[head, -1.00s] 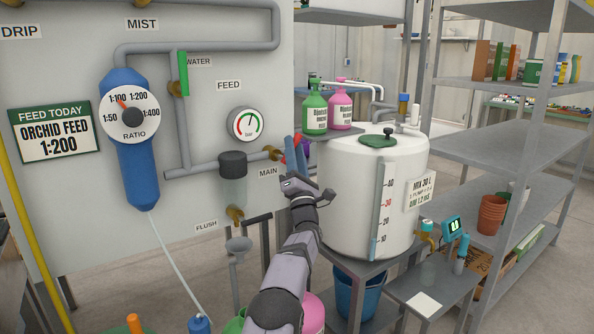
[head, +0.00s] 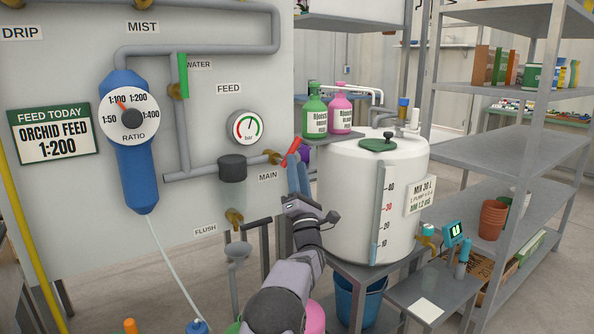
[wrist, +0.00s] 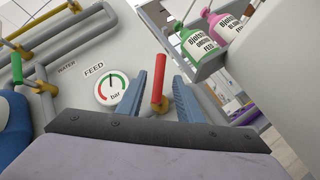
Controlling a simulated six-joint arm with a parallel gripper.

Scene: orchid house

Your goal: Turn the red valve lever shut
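The red valve lever (head: 291,151) is on the brass valve (head: 273,157) at the right end of the MAIN pipe. In the head view it slants up and to the right, away from the panel. My gripper (head: 299,176) is just below and right of the lever, its blue fingers pointing up. In the wrist view the lever (wrist: 160,73) appears between the two spread fingers of my gripper (wrist: 161,90), with a gap on each side. The brass valve body shows below it there. Whether a finger touches the lever cannot be told.
A white tank (head: 350,200) stands close right of my gripper. Green (head: 315,112) and pink (head: 340,113) bottles stand on a small shelf above. The feed gauge (head: 246,127) is up and left of the valve; a dark-capped filter (head: 232,168) is left of it.

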